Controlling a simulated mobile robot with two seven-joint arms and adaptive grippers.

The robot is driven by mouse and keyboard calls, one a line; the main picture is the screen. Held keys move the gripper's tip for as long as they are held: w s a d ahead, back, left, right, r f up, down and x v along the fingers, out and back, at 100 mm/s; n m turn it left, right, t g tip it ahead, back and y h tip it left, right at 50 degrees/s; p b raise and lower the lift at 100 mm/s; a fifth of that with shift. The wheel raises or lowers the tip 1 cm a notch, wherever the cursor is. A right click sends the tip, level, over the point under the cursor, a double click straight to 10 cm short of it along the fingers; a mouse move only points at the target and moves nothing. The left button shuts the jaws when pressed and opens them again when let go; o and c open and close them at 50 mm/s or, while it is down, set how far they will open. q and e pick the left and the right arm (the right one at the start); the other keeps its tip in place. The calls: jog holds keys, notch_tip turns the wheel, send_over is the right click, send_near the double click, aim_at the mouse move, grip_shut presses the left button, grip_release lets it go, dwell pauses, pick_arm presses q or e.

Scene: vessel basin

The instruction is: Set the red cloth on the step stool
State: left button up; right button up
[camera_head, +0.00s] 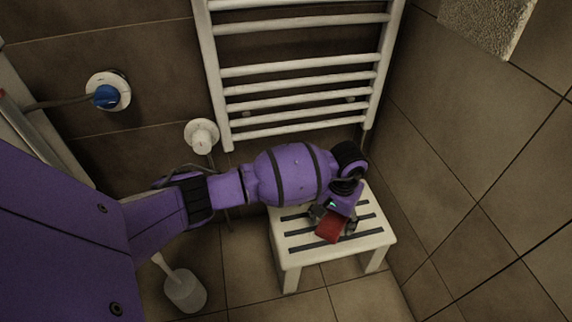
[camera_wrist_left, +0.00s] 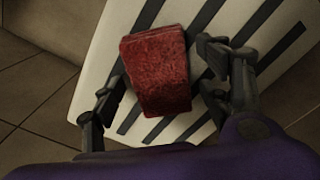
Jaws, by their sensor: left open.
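The red cloth (camera_head: 331,230), a small folded block, lies on the slatted top of the white step stool (camera_head: 292,257). In the left wrist view the cloth (camera_wrist_left: 157,70) rests across the dark strips of the stool top (camera_wrist_left: 112,50). My left gripper (camera_head: 335,222) is just above the stool top, around the cloth. In the left wrist view its two fingers (camera_wrist_left: 160,88) are spread, one on each side, with a gap between the cloth and the right finger. My right gripper is in neither view.
A white towel radiator (camera_head: 298,72) hangs on the wall behind the stool. A tiled wall (camera_head: 470,170) stands close on the right. A toilet brush holder (camera_head: 185,291) is on the floor at left. A blue valve knob (camera_head: 106,96) sticks out of the back wall.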

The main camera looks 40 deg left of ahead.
aim_at(334, 221)
pick_arm(q)
notch_tip(334, 221, up, 12)
jog(key=p, duration=0.4)
jog(key=shift+r+p, duration=0.25)
jog(key=shift+p, duration=0.1)
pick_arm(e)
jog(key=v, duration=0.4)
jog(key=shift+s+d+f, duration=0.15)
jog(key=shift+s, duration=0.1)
pick_arm(q)
jog(key=shift+w, duration=0.1)
